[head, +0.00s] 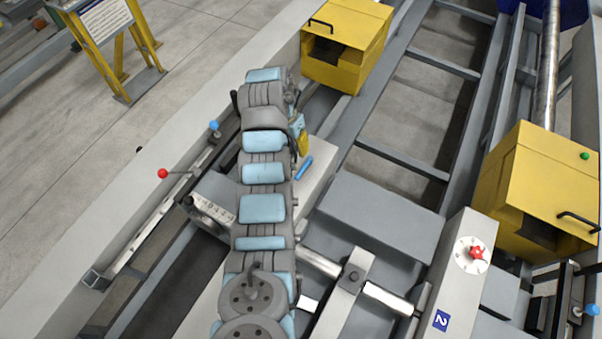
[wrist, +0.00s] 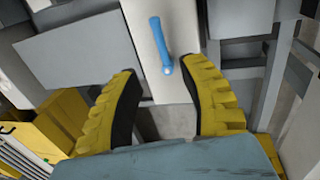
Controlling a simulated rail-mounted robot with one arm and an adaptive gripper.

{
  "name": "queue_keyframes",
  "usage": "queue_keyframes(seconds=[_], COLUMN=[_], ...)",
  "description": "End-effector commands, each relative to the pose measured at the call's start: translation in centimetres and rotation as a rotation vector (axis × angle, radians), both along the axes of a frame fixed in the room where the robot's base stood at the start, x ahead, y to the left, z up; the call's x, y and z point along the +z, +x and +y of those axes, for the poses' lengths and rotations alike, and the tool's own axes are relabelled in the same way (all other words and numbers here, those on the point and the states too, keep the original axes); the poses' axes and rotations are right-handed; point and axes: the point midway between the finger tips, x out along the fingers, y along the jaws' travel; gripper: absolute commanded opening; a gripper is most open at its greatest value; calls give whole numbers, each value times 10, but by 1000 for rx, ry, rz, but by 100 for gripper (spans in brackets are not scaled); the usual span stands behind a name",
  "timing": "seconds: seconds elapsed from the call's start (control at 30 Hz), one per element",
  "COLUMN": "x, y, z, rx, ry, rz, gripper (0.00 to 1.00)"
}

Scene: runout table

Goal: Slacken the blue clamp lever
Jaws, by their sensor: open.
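The blue clamp lever (head: 304,167) lies on the light-grey top of a block beside my arm in the head view. In the wrist view the lever (wrist: 160,42) points up the picture, with its round end at the bottom. My gripper (wrist: 162,72) is open, its two yellow ridged fingers on either side of the lever's lower end, with clear gaps. In the head view only part of my gripper (head: 303,142) shows, just above the lever; my arm hides the rest.
Yellow housings (head: 345,50) (head: 535,190) with black handles stand at the top and right. A red ball knob (head: 163,173) and a blue knob (head: 214,126) stick up along the left rail. Open frame bays lie upper right.

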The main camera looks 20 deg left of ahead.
Motion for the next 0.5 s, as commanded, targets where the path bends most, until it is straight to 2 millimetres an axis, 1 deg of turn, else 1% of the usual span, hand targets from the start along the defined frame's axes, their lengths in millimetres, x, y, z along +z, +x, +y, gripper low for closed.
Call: queue_keyframes(seconds=[0.03,0.1,0.5], x=[-11,-23,-86], y=[0,-1,-2], z=[-2,-4,-18], rx=[0,0,-1], ry=[-1,-1,-2], rz=[1,1,1], gripper=[43,43,43])
